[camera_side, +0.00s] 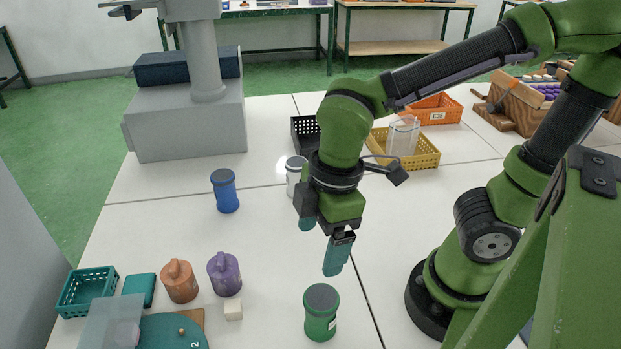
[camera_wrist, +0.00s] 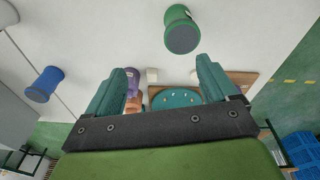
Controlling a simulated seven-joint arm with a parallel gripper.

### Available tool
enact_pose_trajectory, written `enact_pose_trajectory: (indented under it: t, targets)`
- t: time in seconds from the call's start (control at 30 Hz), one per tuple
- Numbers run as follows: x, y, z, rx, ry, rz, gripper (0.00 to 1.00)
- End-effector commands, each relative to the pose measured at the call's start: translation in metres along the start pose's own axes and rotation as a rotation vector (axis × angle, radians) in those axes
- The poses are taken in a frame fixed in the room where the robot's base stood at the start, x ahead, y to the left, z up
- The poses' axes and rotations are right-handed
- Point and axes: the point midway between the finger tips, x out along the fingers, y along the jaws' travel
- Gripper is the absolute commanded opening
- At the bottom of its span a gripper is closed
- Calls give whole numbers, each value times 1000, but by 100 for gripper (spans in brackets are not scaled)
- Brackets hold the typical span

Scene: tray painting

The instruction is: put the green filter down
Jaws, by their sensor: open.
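The green filter (camera_side: 321,314) is a green canister with a grey-green lid, standing upright on the white table at the front middle of the side view. It also shows near the top of the wrist view (camera_wrist: 181,32), beyond the fingertips. My gripper (camera_side: 320,252) is open, with its teal fingers apart and nothing between them. It hangs above the table, over and a little behind the green filter in the side view, and is not touching it. The two fingers also show in the wrist view (camera_wrist: 162,68).
A blue canister (camera_side: 225,190) and a white canister (camera_side: 295,175) stand farther back. Orange (camera_side: 179,283) and purple (camera_side: 224,275) lidded pots, a small white block (camera_side: 233,309) and a teal basket (camera_side: 88,291) are at front left. The table between is clear.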

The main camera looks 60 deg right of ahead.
Motion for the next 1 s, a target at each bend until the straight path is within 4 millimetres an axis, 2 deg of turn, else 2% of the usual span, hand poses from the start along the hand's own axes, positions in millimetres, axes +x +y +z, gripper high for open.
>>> enact_pose_trajectory:
  t: [0.03,0.1,0.2,0.33,0.5,1.0]
  targets:
    - [-13,20,8,203,77,34,86]
    - [-30,43,21,499,191,67,86]
    - [-52,69,41,873,352,92,86]
    - [-72,87,61,1189,509,96,86]
    - [-78,93,68,1309,571,89,86]
    - [-78,93,67,1302,567,88,86]
